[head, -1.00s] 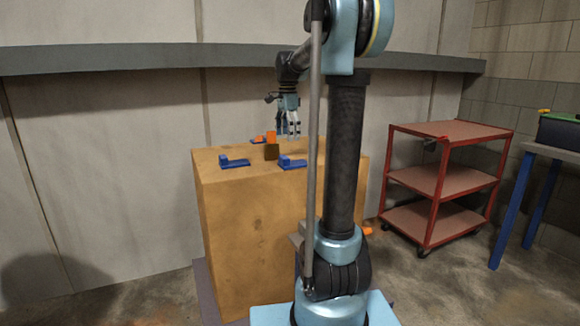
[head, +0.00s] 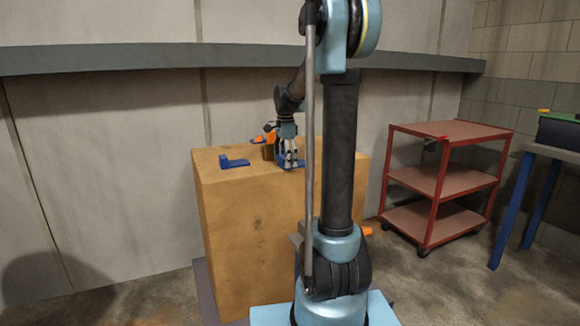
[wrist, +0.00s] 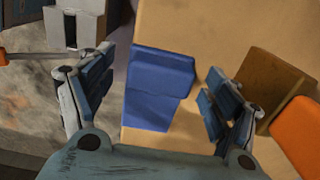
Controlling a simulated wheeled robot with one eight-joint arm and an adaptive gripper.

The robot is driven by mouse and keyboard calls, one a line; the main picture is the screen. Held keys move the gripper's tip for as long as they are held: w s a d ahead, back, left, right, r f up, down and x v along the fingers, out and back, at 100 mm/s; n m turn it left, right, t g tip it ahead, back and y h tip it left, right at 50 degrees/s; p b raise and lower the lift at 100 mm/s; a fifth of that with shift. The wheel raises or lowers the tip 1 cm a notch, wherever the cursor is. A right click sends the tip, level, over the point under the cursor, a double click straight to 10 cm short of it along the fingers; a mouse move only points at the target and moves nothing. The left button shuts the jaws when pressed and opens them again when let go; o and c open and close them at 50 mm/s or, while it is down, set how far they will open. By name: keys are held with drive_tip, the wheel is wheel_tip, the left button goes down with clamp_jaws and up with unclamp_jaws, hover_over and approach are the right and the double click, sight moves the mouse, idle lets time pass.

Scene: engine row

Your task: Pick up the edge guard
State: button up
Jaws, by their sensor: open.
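The edge guard appears to be the blue angled piece (wrist: 160,88) lying on the tan block's top. In the wrist view it lies between the spread fingers of my gripper (head: 289,162), with a gap on each side. In the head view my gripper hangs point-down at this piece and largely covers it; only bits of blue (head: 300,164) show around the fingers. My gripper is open and holds nothing. A similar blue L-shaped piece (head: 235,162) lies further left on the same top, clear of my gripper.
A brown block (wrist: 262,82) and an orange piece (wrist: 300,132) stand close beside the right finger. A red cart (head: 440,180) stands to the right.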

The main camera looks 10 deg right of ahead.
drive_tip(key=c, duration=1.2)
drive_tip(key=shift+o, duration=0.2)
